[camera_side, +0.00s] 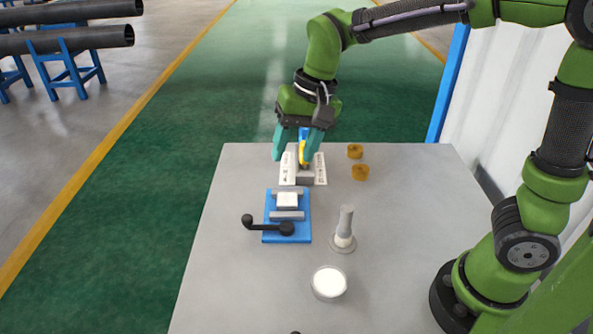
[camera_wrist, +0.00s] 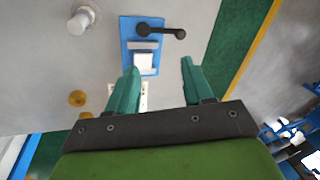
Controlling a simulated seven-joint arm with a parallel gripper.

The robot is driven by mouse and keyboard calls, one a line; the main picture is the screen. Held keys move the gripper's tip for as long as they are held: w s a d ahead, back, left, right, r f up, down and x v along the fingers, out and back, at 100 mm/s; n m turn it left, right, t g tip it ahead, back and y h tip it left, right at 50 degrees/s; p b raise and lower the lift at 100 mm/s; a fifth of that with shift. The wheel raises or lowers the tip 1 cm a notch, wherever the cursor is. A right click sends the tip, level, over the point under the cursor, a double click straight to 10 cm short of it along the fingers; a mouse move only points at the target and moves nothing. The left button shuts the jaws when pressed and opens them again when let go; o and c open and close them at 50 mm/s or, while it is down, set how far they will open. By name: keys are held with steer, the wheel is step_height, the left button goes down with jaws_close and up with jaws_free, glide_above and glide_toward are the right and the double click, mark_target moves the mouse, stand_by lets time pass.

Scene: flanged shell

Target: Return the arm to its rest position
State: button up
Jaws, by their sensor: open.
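My gripper (camera_side: 293,148) hangs over the far part of the grey table in the side view, its teal fingers spread. It also shows in the wrist view (camera_wrist: 158,85) with open fingers and nothing between them. Just past and partly behind the fingers is a white fixture (camera_side: 319,170) with a blue and yellow part (camera_side: 303,150) standing at it. The fingers partly hide this part, and I cannot tell whether they touch it. A blue vise (camera_side: 288,217) with a black handle holds or carries a white block (camera_side: 287,200). A flanged shell (camera_side: 344,230) stands upright on the table.
Two brass-coloured pieces (camera_side: 360,172) lie right of the white fixture. A round white-topped disc (camera_side: 329,283) lies near the front of the table (camera_side: 400,215). A white wall panel (camera_side: 495,90) stands at the right. The table's left strip is clear.

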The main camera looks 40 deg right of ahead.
steer(key=s+d+r+n+t, duration=0.1)
steer(key=s+d+t, duration=0.4)
steer(key=s, duration=0.8)
steer(key=shift+d+r+n, duration=0.3)
steer(key=shift+d+r, duration=0.6)
steer(key=shift+d, duration=0.65)
steer(key=shift+s, duration=0.1)
